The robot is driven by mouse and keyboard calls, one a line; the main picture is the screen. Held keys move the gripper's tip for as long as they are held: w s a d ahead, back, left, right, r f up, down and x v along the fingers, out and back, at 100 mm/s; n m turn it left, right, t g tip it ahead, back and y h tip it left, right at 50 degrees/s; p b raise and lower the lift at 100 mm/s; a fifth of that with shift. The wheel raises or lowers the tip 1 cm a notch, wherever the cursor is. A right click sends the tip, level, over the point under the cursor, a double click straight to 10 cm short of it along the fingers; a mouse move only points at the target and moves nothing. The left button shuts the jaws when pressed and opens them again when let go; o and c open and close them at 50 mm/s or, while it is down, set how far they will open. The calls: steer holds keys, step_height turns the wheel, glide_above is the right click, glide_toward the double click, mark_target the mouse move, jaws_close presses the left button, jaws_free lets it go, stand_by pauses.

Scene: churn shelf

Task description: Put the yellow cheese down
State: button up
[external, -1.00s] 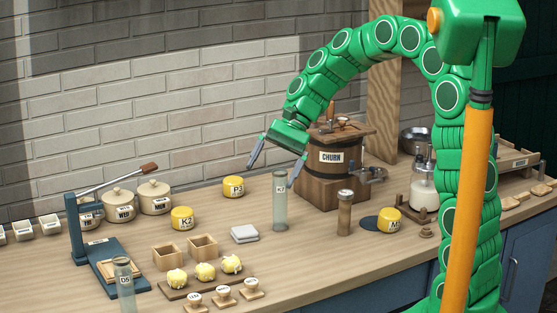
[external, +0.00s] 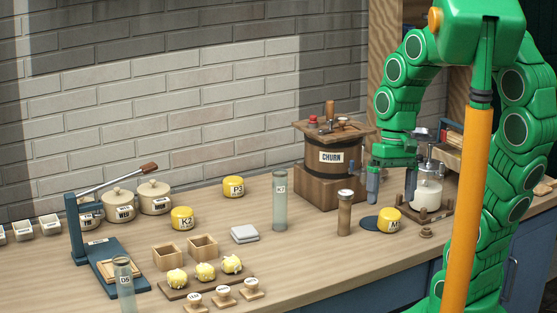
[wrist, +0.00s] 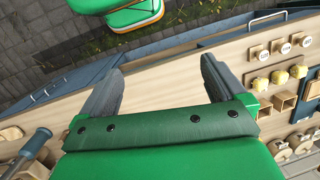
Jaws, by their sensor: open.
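Three yellow cheeses with labels stand on the bench in the external view. The right-hand one, marked with an M (external: 389,221), sits at the blue round mat (external: 369,223). The P3 cheese (external: 234,187) and the K2 cheese (external: 182,218) stand farther left, on bare wood. My gripper (external: 391,199) points down above the M cheese, fingers spread, with nothing visible held. In the wrist view my gripper (wrist: 160,66) is open and empty, with bench wood behind the fingers. I cannot make out a labelled cheese there.
The barrel churn (external: 331,165) stands behind left of my gripper. A brown cylinder (external: 345,213) is close on the left, a jar device (external: 426,192) on the right. A tall K7 glass tube (external: 280,201) stands mid-bench. Bare wood lies in front of the tube.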

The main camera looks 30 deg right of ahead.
steer(key=s+d+f+n+h, duration=0.1)
steer(key=s+d, duration=0.4)
steer(key=s, duration=0.1)
steer(key=shift+s+d+h, duration=0.25)
steer(key=shift+s+h, duration=0.15)
steer(key=shift+o, duration=0.3)
steer(key=shift+f, duration=0.1)
steer(key=w+d+r+m+t, duration=0.1)
steer(key=w+d+r+m, duration=0.4)
steer(key=w, duration=0.5)
steer(key=w+d+r+m, duration=0.4)
steer(key=w+m, duration=0.3)
steer(key=w, duration=0.2)
steer(key=w+d+r+m+t, duration=0.1)
steer(key=w+d+r+m, duration=0.4)
steer(key=w, duration=0.5)
step_height(320, 180, down, 11)
steer(key=a, duration=0.1)
steer(key=shift+s+m, duration=0.2)
steer(key=shift+m, duration=0.2)
steer(key=shift+r, duration=0.15)
